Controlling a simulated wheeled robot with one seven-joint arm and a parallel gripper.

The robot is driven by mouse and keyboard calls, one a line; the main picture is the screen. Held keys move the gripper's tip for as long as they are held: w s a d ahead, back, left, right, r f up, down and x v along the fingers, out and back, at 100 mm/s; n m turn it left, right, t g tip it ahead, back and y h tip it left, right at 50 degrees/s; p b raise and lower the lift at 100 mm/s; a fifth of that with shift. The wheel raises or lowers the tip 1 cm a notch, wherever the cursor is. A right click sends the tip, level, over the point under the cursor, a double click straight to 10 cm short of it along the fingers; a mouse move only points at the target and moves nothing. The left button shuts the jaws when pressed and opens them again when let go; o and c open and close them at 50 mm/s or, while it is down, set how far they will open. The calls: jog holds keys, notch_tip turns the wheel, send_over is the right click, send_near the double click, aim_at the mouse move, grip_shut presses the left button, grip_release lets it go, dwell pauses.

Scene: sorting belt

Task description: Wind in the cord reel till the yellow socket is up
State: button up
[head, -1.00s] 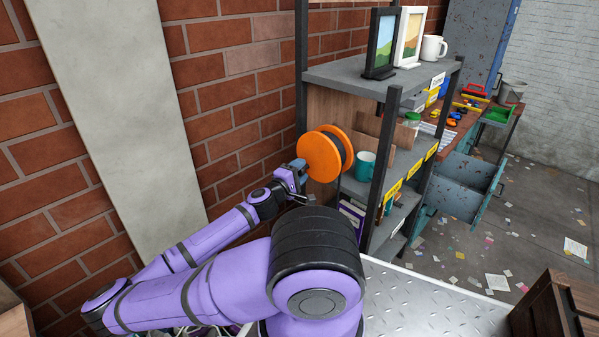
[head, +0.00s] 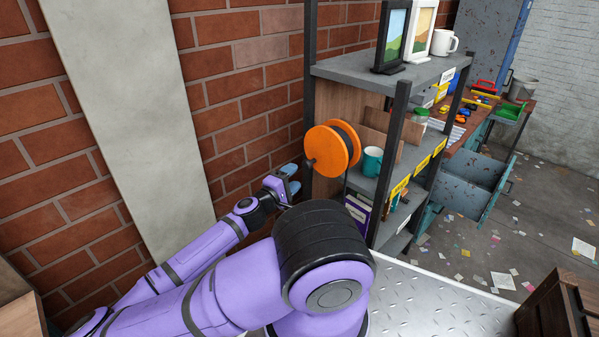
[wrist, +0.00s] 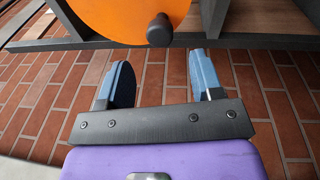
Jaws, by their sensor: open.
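The orange cord reel (head: 326,152) is mounted on the side of the shelf unit, with a dark band between its two discs. In the wrist view the reel's orange disc (wrist: 110,14) shows at the top, with a dark round knob (wrist: 160,30) on its face. My gripper (head: 291,177) is just below and left of the reel in the head view. In the wrist view my gripper (wrist: 160,84) has its two blue fingers apart with nothing between them, and the knob is beyond the fingertips, not touched. The yellow socket and any cord are not visible.
The shelf unit (head: 402,69) holds picture frames (head: 393,38), a white mug (head: 446,42) and a teal mug (head: 372,161). A brick wall (head: 235,80) is close behind my arm. A wooden crate (head: 560,310) stands at the lower right.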

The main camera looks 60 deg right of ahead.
jog(key=shift+w+a+f, duration=0.1)
jog(key=shift+w+a, duration=0.05)
jog(key=shift+a, duration=0.65)
jog(key=shift+w+a+f, duration=0.1)
jog(key=shift+a, duration=0.7)
